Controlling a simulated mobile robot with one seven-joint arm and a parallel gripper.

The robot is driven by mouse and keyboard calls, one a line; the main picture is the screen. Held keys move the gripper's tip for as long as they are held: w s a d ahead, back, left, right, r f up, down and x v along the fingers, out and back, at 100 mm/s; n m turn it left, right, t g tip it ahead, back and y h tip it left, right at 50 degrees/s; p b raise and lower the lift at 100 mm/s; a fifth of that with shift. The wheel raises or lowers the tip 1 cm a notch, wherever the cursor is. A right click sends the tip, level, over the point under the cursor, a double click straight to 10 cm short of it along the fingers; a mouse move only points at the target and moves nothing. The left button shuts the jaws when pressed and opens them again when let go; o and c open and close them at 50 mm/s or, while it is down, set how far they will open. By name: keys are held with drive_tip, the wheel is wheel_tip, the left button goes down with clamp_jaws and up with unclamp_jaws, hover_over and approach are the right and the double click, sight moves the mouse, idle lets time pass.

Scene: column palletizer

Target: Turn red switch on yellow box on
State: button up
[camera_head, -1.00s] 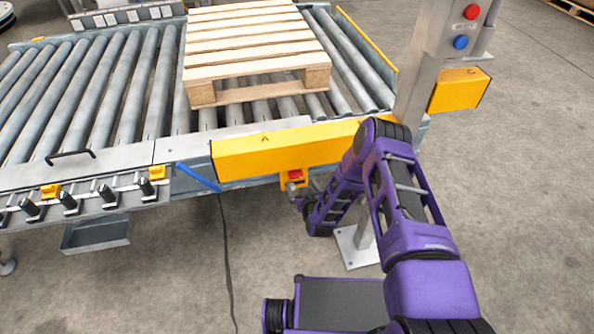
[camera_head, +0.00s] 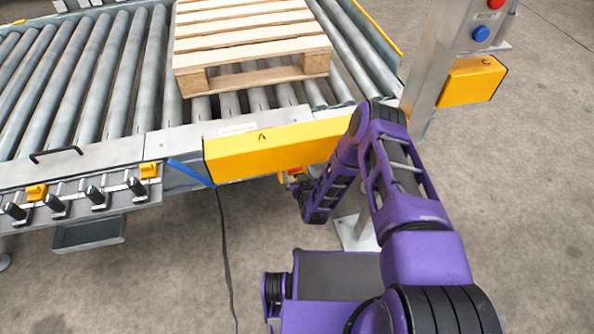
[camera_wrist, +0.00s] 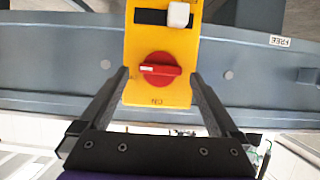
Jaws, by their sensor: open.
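The red switch (camera_wrist: 159,69) is a round knob with a raised bar lying nearly level across it, on the front of a yellow box (camera_wrist: 150,40). Upside-down lettering, apparently "ON", is below the knob in the wrist view. My gripper (camera_wrist: 160,80) is open, with one dark finger on each side of the knob and no visible grip on it. In the head view, the yellow box (camera_head: 283,178) and red switch (camera_head: 297,171) show only in small part under the conveyor edge; my gripper there is mostly hidden by my purple arm.
A long yellow guard (camera_head: 270,147) marked A runs just above the box. A wooden pallet (camera_head: 250,50) rests on the roller conveyor (camera_head: 85,90). A metal post (camera_head: 428,70) with red and blue buttons stands to the right. Bare floor lies at right.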

drive_tip(key=c, duration=1.4)
drive_tip(key=shift+o, duration=0.2)
drive_tip(key=shift+a+n, duration=0.1)
drive_tip(key=shift+n, duration=0.2)
drive_tip(key=n+h, duration=0.1)
drive_tip(key=n, duration=0.1)
drive_tip(key=n+t+h, duration=0.1)
drive_tip(key=n, duration=0.1)
drive_tip(key=a+n+t+h, duration=0.1)
drive_tip(key=shift+s+a+f+n+h, duration=0.15)
drive_tip(key=shift+f+n+h, duration=0.1)
drive_tip(key=shift+n+h, duration=0.15)
drive_tip(key=n, duration=0.1)
drive_tip(key=n+t+h, duration=0.1)
drive_tip(key=n, duration=0.1)
drive_tip(key=shift+a+f, duration=0.1)
drive_tip(key=shift+f, duration=0.15)
drive_tip(key=shift+f+n+t+h, duration=0.2)
drive_tip(key=shift+n+t, duration=0.3)
drive_tip(key=shift+n, duration=0.5)
drive_tip(key=shift+f+n+t+h, duration=0.15)
drive_tip(key=shift+n+t, duration=0.35)
drive_tip(key=shift+n, duration=0.5)
